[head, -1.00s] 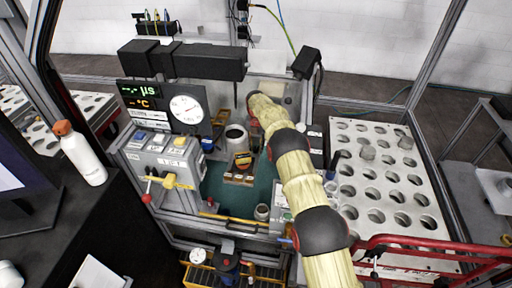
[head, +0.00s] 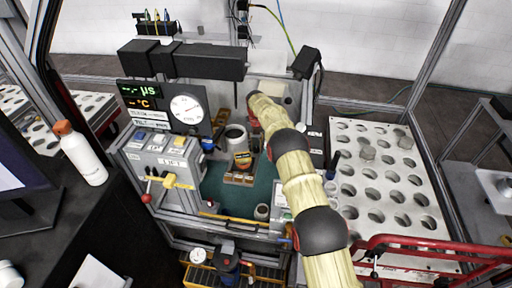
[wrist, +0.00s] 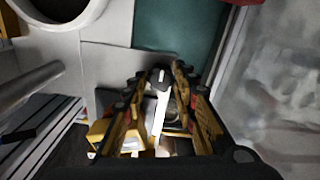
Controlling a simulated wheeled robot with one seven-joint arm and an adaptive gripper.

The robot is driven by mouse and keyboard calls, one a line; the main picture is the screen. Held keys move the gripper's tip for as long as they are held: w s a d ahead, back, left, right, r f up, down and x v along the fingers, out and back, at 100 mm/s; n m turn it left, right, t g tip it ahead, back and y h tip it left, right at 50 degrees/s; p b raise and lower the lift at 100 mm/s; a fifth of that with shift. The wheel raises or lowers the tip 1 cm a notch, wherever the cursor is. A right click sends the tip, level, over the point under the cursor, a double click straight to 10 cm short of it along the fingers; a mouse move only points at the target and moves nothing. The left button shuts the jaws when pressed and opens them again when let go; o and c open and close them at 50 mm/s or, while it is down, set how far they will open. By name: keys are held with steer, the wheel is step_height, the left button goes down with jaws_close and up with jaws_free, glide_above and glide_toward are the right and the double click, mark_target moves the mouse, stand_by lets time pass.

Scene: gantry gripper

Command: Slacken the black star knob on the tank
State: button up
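My gripper (wrist: 158,76) shows in the wrist view as two yellow and black jointed fingers. They are apart, with a narrow gap between their tips. A pale, bar-like part (wrist: 160,92) with a dark upper end shows in this gap; I cannot tell whether the fingers touch it. I cannot make out a star knob for sure in either view.
A control box (head: 165,158) stands left, a perforated white rack (head: 387,185) right. A red rail (head: 420,240) runs at front right. A round-mouthed part (wrist: 60,22) shows in the wrist view.

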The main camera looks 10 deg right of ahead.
mark_target(255, 148)
steer(key=o, duration=0.4)
steer(key=shift+w, duration=0.1)
steer(key=shift+d+r, duration=0.1)
steer(key=shift+d, duration=0.05)
step_height(255, 148, up, 12)
steer(key=shift+a, duration=0.3)
stand_by(0.6)
